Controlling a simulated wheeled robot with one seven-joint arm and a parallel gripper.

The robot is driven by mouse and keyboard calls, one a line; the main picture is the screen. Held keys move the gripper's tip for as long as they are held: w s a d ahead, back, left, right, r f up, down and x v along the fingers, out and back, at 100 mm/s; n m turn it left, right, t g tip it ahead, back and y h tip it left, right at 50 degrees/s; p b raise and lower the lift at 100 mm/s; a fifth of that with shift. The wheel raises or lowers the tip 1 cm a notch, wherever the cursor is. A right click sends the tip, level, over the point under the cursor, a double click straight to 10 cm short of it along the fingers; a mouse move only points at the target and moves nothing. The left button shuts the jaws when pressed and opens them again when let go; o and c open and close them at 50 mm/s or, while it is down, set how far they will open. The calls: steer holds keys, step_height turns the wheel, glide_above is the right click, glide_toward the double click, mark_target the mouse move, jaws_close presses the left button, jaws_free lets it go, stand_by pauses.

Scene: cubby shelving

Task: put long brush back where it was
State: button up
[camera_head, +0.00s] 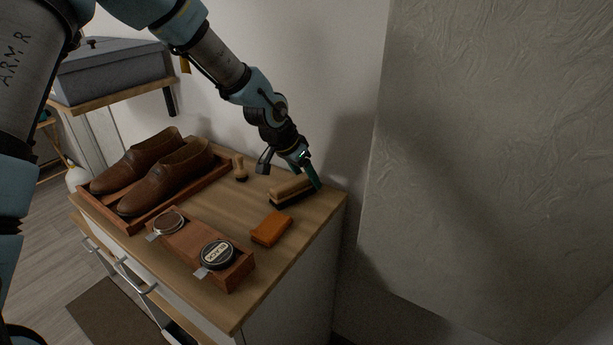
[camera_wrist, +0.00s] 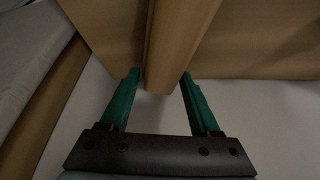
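The long brush (camera_head: 290,187), with a pale wooden back and dark bristles, lies at the back right of the wooden cabinet top. My gripper (camera_head: 311,178) is at the brush's right end, pointing down. In the wrist view my gripper (camera_wrist: 161,75) has its two teal fingers spread. The end of the brush's wooden back (camera_wrist: 165,75) shows between them, with narrow gaps at the sides.
A tray (camera_head: 131,229) with brown shoes (camera_head: 165,182) fills the left. A small brush (camera_head: 240,168) stands behind. An orange block (camera_head: 271,229) and a wooden box with tins (camera_head: 228,277) lie in front. The wall (camera_head: 330,100) is close behind; the cabinet's right edge is near.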

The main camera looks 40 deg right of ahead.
mark_target(289, 183)
steer(key=o, duration=0.4)
steer(key=shift+r, duration=0.15)
steer(key=shift+r, duration=0.2)
steer(key=b+v, duration=0.1)
steer(key=v, duration=1)
steer(key=shift+a+r, duration=0.15)
steer(key=shift+r, duration=0.15)
